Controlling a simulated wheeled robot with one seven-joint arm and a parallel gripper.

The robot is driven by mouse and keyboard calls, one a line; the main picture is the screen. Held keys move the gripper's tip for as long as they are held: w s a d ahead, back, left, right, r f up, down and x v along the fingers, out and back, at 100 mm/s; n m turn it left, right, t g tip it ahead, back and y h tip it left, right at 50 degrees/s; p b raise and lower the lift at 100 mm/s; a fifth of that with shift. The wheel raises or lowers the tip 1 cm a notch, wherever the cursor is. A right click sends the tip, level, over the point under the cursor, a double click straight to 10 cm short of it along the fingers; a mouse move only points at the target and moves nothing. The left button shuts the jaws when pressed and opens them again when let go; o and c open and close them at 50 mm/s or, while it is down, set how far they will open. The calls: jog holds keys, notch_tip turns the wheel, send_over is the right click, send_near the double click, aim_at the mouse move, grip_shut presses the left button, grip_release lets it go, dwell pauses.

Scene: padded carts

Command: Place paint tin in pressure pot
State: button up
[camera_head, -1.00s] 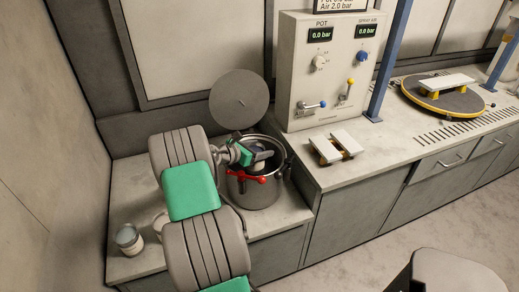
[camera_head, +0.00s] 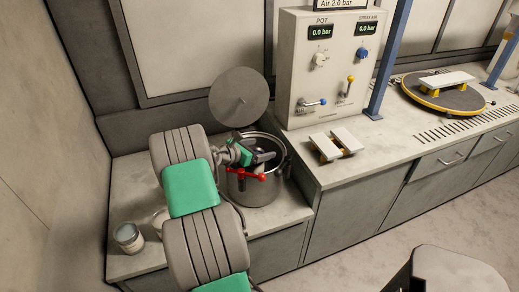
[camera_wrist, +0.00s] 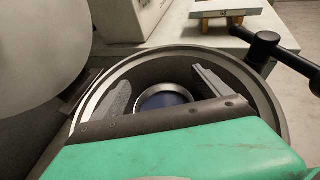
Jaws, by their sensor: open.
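The pressure pot (camera_head: 252,190) is a grey metal vessel on the low bench, open at the top. Its round lid (camera_head: 239,97) stands tipped up behind it. My gripper (camera_head: 262,158) is at the pot's mouth. In the wrist view the two fingers of my gripper (camera_wrist: 167,93) are spread apart inside the rim of the pot (camera_wrist: 250,80). The paint tin (camera_wrist: 166,98), with a bright round rim and dark blue inside, is in the pot between and below the fingers. A gap shows on each side of it. Its lower part is hidden.
Another open tin (camera_head: 129,238) stands at the low bench's front left, with a pale round item (camera_head: 160,220) partly behind my arm. Red clamp handles (camera_head: 247,175) stick out at the pot's front. A control box (camera_head: 330,70) and small stand (camera_head: 336,147) are to the right.

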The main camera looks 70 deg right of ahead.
jog(key=shift+r, duration=0.1)
jog(key=r+v, duration=0.1)
jog(key=v, duration=1.1)
jog(key=shift+w+r, duration=0.1)
